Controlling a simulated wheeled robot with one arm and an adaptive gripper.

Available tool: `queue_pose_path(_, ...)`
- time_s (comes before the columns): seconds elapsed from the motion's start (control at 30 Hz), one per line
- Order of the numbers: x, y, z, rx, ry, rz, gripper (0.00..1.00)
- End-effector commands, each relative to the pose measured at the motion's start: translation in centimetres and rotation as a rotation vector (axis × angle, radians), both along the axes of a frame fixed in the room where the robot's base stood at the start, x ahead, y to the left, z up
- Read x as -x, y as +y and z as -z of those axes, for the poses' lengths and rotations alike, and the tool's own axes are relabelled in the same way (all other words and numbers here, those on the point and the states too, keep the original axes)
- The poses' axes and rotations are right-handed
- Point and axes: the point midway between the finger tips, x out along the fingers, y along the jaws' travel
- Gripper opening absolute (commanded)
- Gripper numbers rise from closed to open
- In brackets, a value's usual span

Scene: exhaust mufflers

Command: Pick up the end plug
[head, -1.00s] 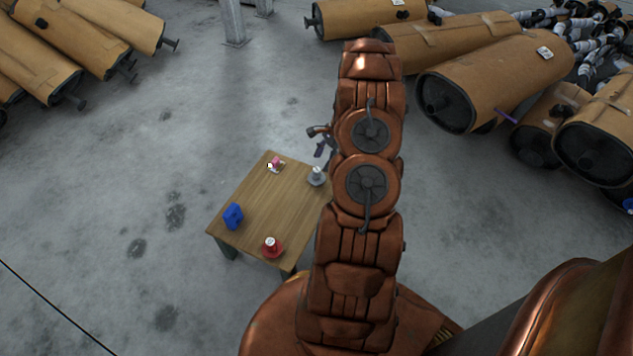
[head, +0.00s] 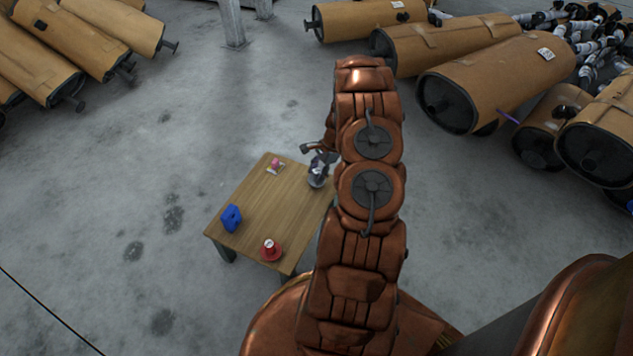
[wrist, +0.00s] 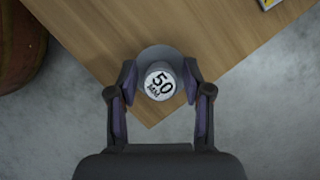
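A grey plug with a round white top marked "50 MM" (wrist: 160,84) stands upright near a corner of the wooden table; in the head view the grey plug (head: 318,180) is partly covered by my gripper. My gripper (wrist: 160,78) is open in the wrist view, with one finger on each side of the plug. A gap seems to remain between the fingers and the white top; I cannot tell whether they touch the grey base. In the head view my gripper (head: 319,163) is over the plug, partly hidden by my arm.
The wooden table (head: 258,205) also holds a red plug with a white top (head: 270,250), a blue block (head: 231,217) and a small pink item (head: 276,164). Brown mufflers (head: 495,80) lie on the floor at the back right, others (head: 40,62) at the left.

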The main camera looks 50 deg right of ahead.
Motion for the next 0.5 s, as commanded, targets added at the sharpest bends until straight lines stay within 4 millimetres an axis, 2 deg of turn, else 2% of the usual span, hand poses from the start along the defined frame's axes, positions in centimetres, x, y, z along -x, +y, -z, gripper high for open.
queue_pose_path(0.07,0.00,0.00,-0.01,0.000,0.000,0.000,0.38)
queue_pose_path(0.4,-0.01,-0.01,-0.02,0.000,0.000,0.000,0.03)
queue_pose_path(0.5,0.00,0.01,-0.01,0.000,0.000,0.000,0.00)
